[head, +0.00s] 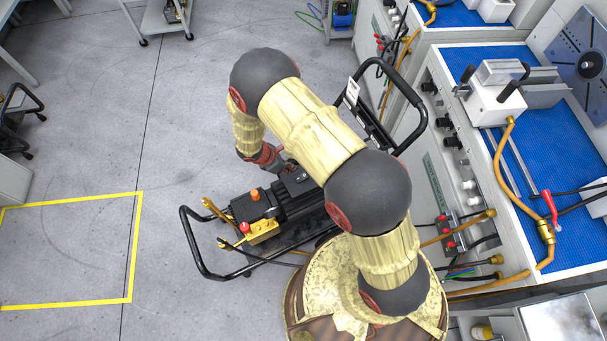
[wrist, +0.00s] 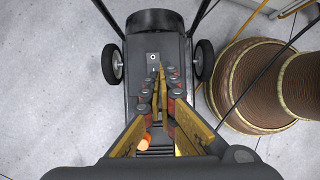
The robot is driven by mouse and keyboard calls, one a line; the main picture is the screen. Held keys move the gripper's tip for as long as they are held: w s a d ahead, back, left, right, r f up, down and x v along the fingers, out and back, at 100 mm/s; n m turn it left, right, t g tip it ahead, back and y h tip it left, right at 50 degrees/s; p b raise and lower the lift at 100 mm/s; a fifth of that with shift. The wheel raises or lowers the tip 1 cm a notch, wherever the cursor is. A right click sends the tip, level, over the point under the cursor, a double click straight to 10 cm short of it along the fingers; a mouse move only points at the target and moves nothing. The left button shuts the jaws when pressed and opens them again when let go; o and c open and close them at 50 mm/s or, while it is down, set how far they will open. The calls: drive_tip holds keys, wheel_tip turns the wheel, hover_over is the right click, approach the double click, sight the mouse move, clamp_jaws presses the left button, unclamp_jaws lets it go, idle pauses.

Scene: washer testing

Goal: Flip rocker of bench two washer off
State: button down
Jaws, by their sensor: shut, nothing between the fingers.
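The washer is a black wheeled machine (head: 285,207) with a tubular handle frame, standing on the floor beside the bench. It fills the middle of the wrist view (wrist: 140,78), with a wheel on either side. In the head view my arm hides the fingertips and the rocker.
An orange knob (head: 256,195), a red knob (head: 245,228) and a yellow brass block (head: 263,232) are at the washer's near end. A bench with a blue mat (head: 580,235), hoses and fittings stands at right. Open floor with a yellow outline (head: 132,250) lies left.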

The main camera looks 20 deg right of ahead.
sight(302, 177)
drive_tip(key=b+x, duration=0.4)
drive_tip(key=x, duration=1)
drive_tip(key=shift+a+b, duration=0.1)
drive_tip(key=shift+b, duration=0.2)
drive_tip(key=shift+d+f+y+p, duration=0.35)
drive_tip(key=shift+d+y+p, duration=0.15)
drive_tip(key=shift+y, duration=0.1)
drive_tip(key=shift+w+f, duration=0.1)
drive_tip(key=shift+f, duration=0.05)
drive_tip(key=shift+a, duration=0.15)
drive_tip(key=shift+a, duration=0.65)
